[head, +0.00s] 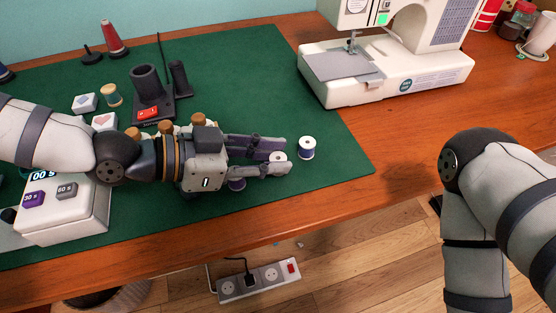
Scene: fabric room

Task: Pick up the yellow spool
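A small spool with yellowish thread (112,96) stands on the green mat at the back left, apart from my grippers. My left gripper (284,158) is low over the mat's right part, pointing right, with its fingers spread. The pale top of another spool (278,156) shows between the fingertips; its thread colour is hidden, and I cannot tell whether the fingers touch it. A white spool with dark blue-purple thread (307,148) stands just right of the fingertips. My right gripper is out of view.
A sewing machine (400,85) stands at the back right of the wooden table. A power strip (258,281) lies on the floor.

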